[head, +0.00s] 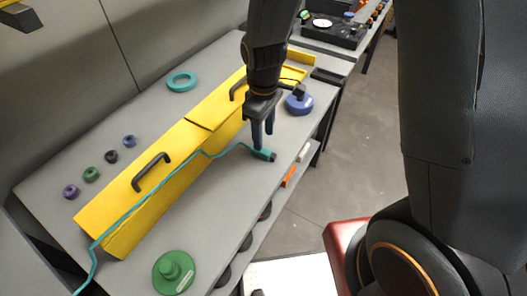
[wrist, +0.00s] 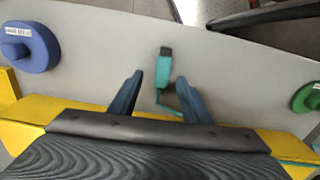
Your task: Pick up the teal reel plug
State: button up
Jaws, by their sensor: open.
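The teal reel plug (head: 263,154) lies on the grey bench near its front edge, with a teal cable (head: 140,203) running from it across the yellow box. In the wrist view the plug (wrist: 163,70) has a dark tip and lies just beyond the fingertips, about midway between them. My gripper (head: 263,143) points down close above the plug, its two blue fingers apart and empty. The open fingers also show in the wrist view (wrist: 157,82), with the cable passing between them. I cannot tell the exact height of the fingertips above the bench.
The long yellow box (head: 150,206) with black handles stands behind the plug. A blue reel (head: 299,103) is to the right, a green reel (head: 174,272) at the front left. A teal ring (head: 181,81) and several small rings lie at the back. Bench around the plug is clear.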

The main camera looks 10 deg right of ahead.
aim_at(264, 154)
jog(key=shift+s+a+f+p, duration=0.1)
jog(key=shift+f+p, duration=0.2)
jog(key=shift+f, duration=0.55)
jog(key=shift+s+d+f+p, duration=0.1)
jog(key=shift+f+p, duration=0.15)
jog(key=shift+f, duration=0.6)
jog(key=shift+s+a+f+p, duration=0.1)
jog(key=shift+f+p, duration=0.2)
jog(key=shift+f, duration=0.55)
jog(key=shift+c, duration=0.5)
grip_shut()
